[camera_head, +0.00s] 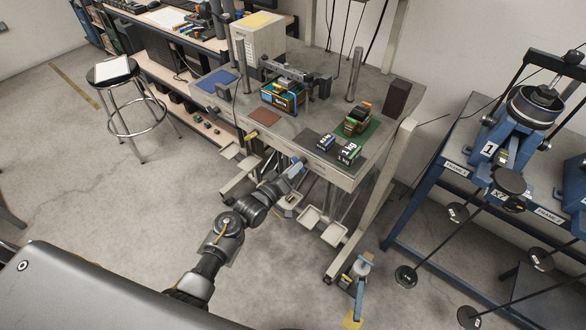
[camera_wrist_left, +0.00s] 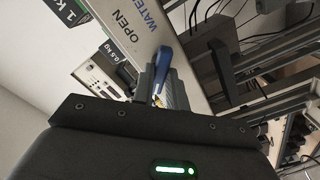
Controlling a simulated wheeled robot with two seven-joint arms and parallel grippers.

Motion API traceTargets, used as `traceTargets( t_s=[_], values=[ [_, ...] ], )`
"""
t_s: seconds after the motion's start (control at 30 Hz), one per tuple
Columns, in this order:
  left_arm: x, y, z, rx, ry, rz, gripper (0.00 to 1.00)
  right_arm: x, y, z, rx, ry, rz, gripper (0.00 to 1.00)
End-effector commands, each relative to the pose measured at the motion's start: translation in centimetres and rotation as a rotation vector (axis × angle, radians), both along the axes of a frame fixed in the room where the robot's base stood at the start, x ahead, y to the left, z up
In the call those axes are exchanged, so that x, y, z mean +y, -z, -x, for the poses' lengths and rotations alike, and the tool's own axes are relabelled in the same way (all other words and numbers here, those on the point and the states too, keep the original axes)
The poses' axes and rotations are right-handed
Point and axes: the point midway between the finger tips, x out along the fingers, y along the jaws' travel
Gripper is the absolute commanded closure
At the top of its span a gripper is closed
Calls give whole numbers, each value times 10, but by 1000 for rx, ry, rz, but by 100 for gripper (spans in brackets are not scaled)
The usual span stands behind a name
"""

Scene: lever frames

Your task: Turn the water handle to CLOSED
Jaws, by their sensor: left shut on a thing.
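The water handle is a blue lever (camera_wrist_left: 164,57) at the edge of a pale panel (camera_wrist_left: 128,28), seen in the left wrist view. The panel reads "WATER" and "OPEN"; no "CLOSED" mark is readable. In the head view the blue handle (camera_head: 296,167) shows at the front edge of the bench. My left gripper (camera_wrist_left: 160,84) is shut on the handle, with its blue end standing out beyond the fingers. In the head view my left gripper (camera_head: 290,177) reaches up to the bench front from below. My right gripper is not in view.
The bench (camera_head: 232,107) carries a 1 kg block (camera_head: 348,152), a green mat (camera_head: 371,130) and a boxed apparatus (camera_head: 283,97). Pale trays (camera_head: 322,224) hang below it. A stool (camera_head: 125,100) stands left, and a blue frame (camera_head: 470,170) stands right.

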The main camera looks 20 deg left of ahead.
Motion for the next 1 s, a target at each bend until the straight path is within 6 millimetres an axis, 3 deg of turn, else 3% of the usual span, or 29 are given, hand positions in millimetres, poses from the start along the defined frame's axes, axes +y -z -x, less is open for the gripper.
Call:
traceTargets(
  t_s=[0.23,0.27,0.4,0.77,1.0],
  values=[
    [0,0,0,1,0,2,100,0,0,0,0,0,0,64],
    [0,0,0,1,0,2,83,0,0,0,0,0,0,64],
    [0,0,0,1,0,2,65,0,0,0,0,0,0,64],
    [2,1,4,0,0,0,64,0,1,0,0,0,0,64],
    [17,4,42,2,-1,-1,64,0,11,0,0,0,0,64]
  ],
)
